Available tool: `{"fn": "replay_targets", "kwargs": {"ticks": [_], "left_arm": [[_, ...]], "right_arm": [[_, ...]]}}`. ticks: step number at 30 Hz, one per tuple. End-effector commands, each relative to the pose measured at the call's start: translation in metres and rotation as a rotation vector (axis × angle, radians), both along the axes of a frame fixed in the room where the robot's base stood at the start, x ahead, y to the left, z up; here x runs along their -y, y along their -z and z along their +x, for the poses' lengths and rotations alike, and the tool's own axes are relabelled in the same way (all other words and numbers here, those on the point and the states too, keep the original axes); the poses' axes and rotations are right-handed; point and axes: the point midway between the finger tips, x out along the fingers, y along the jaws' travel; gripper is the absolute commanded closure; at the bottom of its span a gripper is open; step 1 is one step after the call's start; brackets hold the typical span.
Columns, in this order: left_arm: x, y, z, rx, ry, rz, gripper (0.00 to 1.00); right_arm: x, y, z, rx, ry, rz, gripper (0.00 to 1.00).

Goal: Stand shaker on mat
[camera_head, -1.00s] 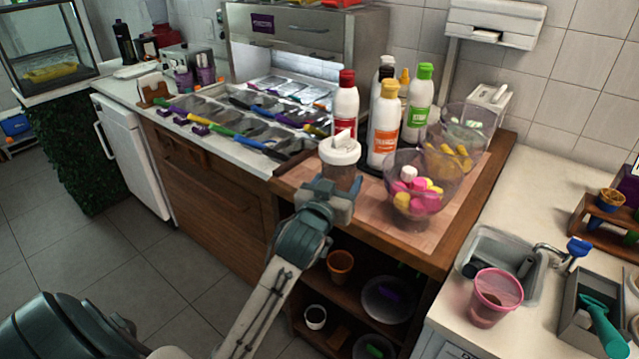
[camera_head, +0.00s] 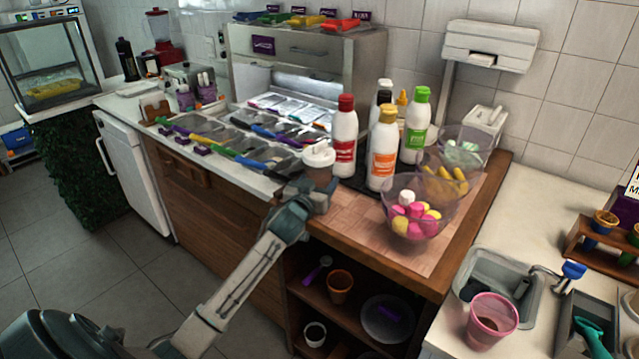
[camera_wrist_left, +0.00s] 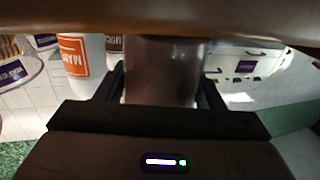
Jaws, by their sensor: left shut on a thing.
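The shaker (camera_head: 318,172), a brownish see-through jar with a white lid, stands upright in my left gripper (camera_head: 312,194). The gripper is shut around its body near the left front edge of the wooden counter. In the left wrist view the shaker's body (camera_wrist_left: 161,72) fills the gap between the dark fingers. Whether its base touches the counter is hidden. A dark mat (camera_head: 356,182) shows under the squeeze bottles, just right of the shaker. A pinkish checkered surface (camera_head: 365,232) covers the counter in front. My right gripper is out of view.
Red-, orange- and green-labelled bottles (camera_head: 383,150) stand close to the shaker's right. A clear bowl of colourful sweets (camera_head: 417,210) stands in front of them. Topping trays (camera_head: 235,135) with several coloured handles lie to the left. The pinkish surface left of the bowl is clear.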

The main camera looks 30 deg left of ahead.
Motion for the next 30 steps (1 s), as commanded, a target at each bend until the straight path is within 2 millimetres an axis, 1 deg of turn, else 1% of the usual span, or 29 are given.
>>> {"fn": "replay_targets", "kwargs": {"ticks": [1, 3, 12, 13, 16, 26, 28, 30], "left_arm": [[0.000, 0.006, 0.000, -0.001, 0.000, -0.002, 0.70], [0.000, 0.010, 0.000, 0.002, 0.001, -0.001, 0.70], [0.001, 0.013, 0.000, 0.003, 0.001, 0.001, 0.70], [0.000, 0.014, 0.000, 0.001, 0.001, 0.000, 0.36], [0.000, 0.013, 0.000, 0.001, 0.001, 0.000, 0.16], [0.001, 0.011, 0.000, 0.001, 0.001, 0.000, 0.16], [0.001, 0.013, -0.004, 0.000, 0.001, 0.001, 0.16], [0.003, 0.014, -0.013, -0.001, 0.001, 0.001, 0.16]], "right_arm": [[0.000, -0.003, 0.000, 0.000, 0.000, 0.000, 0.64], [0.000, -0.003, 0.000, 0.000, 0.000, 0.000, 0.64], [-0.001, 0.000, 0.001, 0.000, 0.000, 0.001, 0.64], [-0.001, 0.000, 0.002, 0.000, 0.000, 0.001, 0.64], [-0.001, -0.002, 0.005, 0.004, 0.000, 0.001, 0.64], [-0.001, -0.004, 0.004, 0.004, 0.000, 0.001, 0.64], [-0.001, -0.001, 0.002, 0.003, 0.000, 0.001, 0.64], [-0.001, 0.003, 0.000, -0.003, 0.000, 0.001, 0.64]]}}
